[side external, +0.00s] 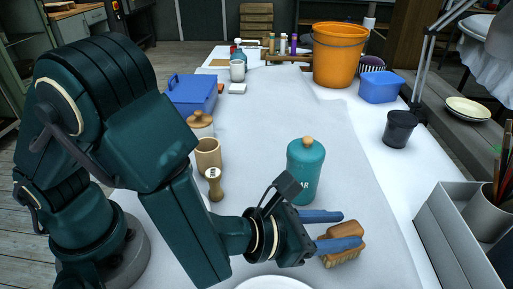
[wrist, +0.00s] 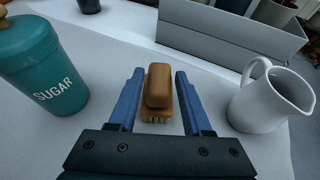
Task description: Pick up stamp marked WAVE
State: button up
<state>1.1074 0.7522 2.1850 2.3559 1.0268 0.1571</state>
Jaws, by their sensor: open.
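A small wooden stamp (side external: 215,186) with a pale marked end stands on the cloth in the side external view. Its mark is too small to read, so I cannot tell if it says WAVE. It is out of the wrist view. My gripper (side external: 350,229) is open, low over the cloth, to the right of and nearer than the stamp. A wooden brush (side external: 349,230) with bristles down lies at its blue fingers. In the wrist view the brush (wrist: 159,88) shows between the two fingers, with gaps at both sides.
A teal SUGAR canister (side external: 305,172) stands between the stamp and my fingertips. A wooden cup (side external: 208,157) and a lidded jar (side external: 200,124) stand behind the stamp. A white jug (wrist: 262,106) is right of my gripper in the wrist view. A grey box (side external: 445,232) lies right.

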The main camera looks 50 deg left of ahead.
notch_tip(320, 180, up, 7)
jog(key=shift+r, duration=0.1)
jog(key=shift+w+a+r+n, duration=0.1)
jog(key=shift+w+r+n, duration=0.15)
jog(key=shift+n, duration=0.05)
jog(key=w+a+r+n+t+y, duration=0.2)
jog(key=w+a+n+t+y, duration=0.1)
jog(key=a+n+y, duration=0.25)
jog(key=n+g+y, duration=1.2)
jog(key=n+y, duration=0.1)
jog(key=n, duration=0.1)
send_near(216, 178)
notch_tip(216, 178, up, 5)
jog(key=w, duration=0.1)
jog(key=shift+h, duration=0.25)
jog(key=a+f, duration=0.3)
jog(key=w+a+f, duration=0.1)
jog(key=a+f, duration=0.2)
jog(key=a, duration=0.1)
jog(key=a+f, duration=0.3)
jog(key=shift+w+a+f, duration=0.1)
jog(key=shift+w+a, duration=0.2)
jog(key=shift+a, duration=0.05)
